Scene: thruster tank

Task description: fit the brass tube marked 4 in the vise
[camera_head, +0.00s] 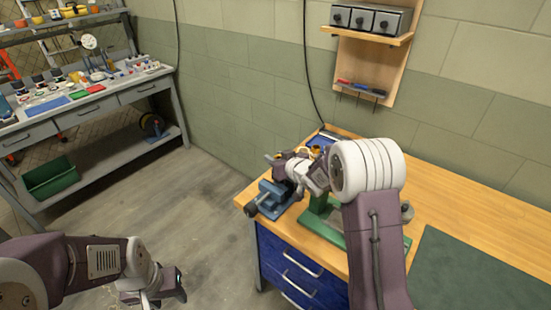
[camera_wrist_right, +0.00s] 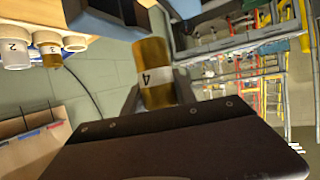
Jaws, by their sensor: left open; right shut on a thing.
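The brass tube marked 4 (camera_wrist_right: 154,62) has a white label band and is held between the fingers of my right gripper (camera_wrist_right: 158,92). In the head view my right gripper (camera_head: 275,160) is above the blue vise (camera_head: 268,200), at the left end of the wooden bench. The tube is largely hidden by the gripper in the head view. My left gripper (camera_head: 172,288) is open and empty over the floor at lower left.
Tubes marked 2 (camera_wrist_right: 15,52) and 3 (camera_wrist_right: 48,48) sit in a wooden holder in the wrist view. A green stand (camera_head: 322,222) is right of the vise on the bench (camera_head: 450,190). A dark green mat (camera_head: 480,270) lies bare at right.

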